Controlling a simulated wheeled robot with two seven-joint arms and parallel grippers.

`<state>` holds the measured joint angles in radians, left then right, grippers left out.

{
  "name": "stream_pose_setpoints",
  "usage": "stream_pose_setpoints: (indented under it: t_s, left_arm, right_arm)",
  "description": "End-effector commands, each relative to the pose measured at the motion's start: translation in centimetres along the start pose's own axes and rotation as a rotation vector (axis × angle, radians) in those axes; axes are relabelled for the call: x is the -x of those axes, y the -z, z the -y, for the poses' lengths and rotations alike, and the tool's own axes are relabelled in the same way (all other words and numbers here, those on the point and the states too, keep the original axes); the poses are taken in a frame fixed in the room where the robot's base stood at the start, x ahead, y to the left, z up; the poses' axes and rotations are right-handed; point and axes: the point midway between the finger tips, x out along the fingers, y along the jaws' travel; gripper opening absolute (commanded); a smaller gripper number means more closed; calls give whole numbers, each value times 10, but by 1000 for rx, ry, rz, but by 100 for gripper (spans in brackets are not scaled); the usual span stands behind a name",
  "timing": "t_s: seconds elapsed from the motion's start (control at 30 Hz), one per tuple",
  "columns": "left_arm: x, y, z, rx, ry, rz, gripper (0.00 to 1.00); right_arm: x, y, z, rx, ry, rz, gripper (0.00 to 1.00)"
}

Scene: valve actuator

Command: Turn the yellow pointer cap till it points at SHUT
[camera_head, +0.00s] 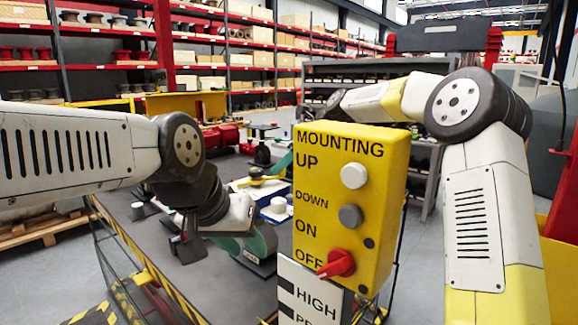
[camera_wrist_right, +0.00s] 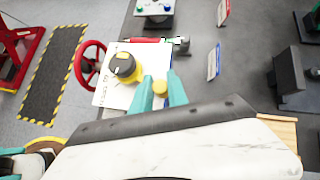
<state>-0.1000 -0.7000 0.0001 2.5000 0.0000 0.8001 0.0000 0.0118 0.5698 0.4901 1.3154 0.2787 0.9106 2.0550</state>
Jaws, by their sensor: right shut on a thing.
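The yellow pointer cap (camera_wrist_right: 130,74) with a dark top sits on a white plate (camera_wrist_right: 105,92) in the right wrist view. The plate's lettering is too small to read surely.
A yellow control box (camera_head: 388,180) with buttons and a red switch blocks the head view's middle. A red handwheel (camera_wrist_right: 90,62) stands left of the plate in the wrist view. Dark blocks (camera_wrist_right: 290,80) stand right.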

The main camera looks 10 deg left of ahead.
Motion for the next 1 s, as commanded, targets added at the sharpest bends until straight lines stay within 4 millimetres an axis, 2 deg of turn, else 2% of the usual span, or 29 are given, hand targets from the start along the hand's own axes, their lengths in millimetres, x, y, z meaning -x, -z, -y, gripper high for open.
stream_pose_setpoints:
  t_s: [0.3,0.73,0.77,0.83,0.87,1.0]
  left_arm:
    - [0,0,0,0,0,0,36]
    - [0,0,0,0,0,0,36]
    - [0,0,0,0,0,0,36]
    - [0,0,0,0,0,0,36]
    - [0,0,0,0,0,0,36]
    - [0,0,0,0,0,0,36]
  right_arm:
    - [9,8,-20,-192,197,-1,0]
    - [11,11,-20,-230,231,2,0]
    - [11,11,-20,-230,230,2,23]
    - [11,11,-20,-230,230,2,37]
    - [11,11,-20,-230,230,2,41]
    - [11,11,-20,-230,229,1,41]
